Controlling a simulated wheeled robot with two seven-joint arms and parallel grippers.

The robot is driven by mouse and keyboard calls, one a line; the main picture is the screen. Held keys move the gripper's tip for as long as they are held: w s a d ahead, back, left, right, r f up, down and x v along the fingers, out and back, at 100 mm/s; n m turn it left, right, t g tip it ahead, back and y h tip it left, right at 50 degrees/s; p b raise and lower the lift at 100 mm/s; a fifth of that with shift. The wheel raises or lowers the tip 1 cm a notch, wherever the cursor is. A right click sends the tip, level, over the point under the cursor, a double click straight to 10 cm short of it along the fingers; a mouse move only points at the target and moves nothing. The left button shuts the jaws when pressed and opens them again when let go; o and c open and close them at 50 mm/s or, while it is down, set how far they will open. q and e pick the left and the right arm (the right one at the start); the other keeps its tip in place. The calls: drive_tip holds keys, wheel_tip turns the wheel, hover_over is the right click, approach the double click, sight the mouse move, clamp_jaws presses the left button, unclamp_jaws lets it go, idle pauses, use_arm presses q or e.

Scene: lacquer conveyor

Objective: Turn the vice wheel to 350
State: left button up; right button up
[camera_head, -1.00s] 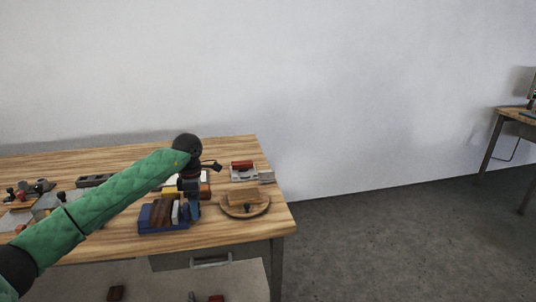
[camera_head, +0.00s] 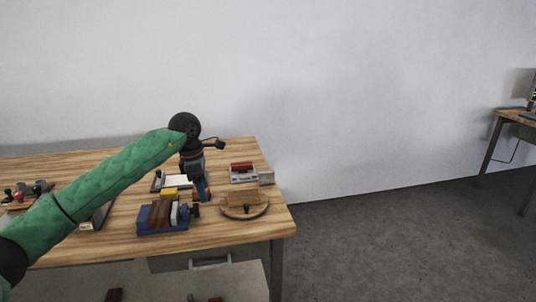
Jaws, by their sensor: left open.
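A blue vice (camera_head: 150,224) with brown wooden blocks and a pale plate between its parts stands near the front edge of the wooden table (camera_head: 110,252). A small dark round part, which looks like the vice wheel (camera_head: 196,210), sits at its right end. My left arm reaches in from the left in a green sleeve. My left gripper (camera_head: 204,190), with blue fingers, points down just behind and above the wheel. It is open and looks empty; its fingertips are small, and I cannot tell whether they touch the wheel. My right gripper is out of view.
A round wooden board (camera_head: 256,213) with a block (camera_head: 243,198) on it lies right of the vice. A grey tray with a red item (camera_head: 241,166) stands behind. A yellow block (camera_head: 168,193) is behind the vice. Tools (camera_head: 28,190) lie at far left.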

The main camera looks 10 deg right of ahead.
use_arm(q)
drive_tip(key=s+d+r+h, duration=0.2)
drive_tip(key=d+h, duration=0.2)
drive_tip(key=d, duration=0.2)
drive_tip(key=s+d+r+h, duration=0.1)
drive_tip(key=s+d+h, duration=0.2)
drive_tip(key=d, duration=0.3)
drive_tip(key=s+d+r+n+h+p, duration=0.1)
drive_tip(key=s+d+r+n+h, duration=0.1)
drive_tip(key=d+r+h, duration=0.4)
drive_tip(key=shift+s+d+r+n+h+p, duration=0.35)
drive_tip(key=shift+r+n+h, duration=0.6)
drive_tip(key=shift+r, duration=0.95)
